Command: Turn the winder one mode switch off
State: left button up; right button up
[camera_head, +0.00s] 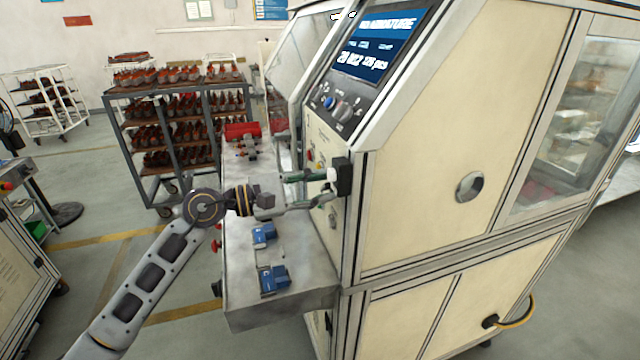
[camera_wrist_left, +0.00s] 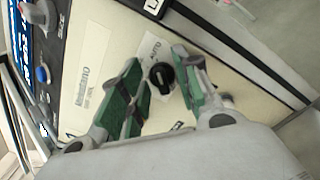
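A black rotary knob (camera_wrist_left: 161,77), apparently the mode switch, sits on a cream panel with printed labels around it in the left wrist view. Its pointer angle is hard to read. My left gripper (camera_wrist_left: 158,88) is open, with one green-padded finger on each side of the knob and visible space between. In the head view my left gripper (camera_head: 318,188) is close to the front panel of the winder (camera_head: 440,150), and the knob cannot be made out there. My right gripper is not in view.
A blue knob (camera_head: 343,111) is higher on the panel, below the lit screen (camera_head: 380,42). A grey ledge (camera_head: 290,308) with blue fixtures (camera_head: 270,280) lies below my left gripper. A rack of armatures (camera_head: 180,105) stands behind on the left.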

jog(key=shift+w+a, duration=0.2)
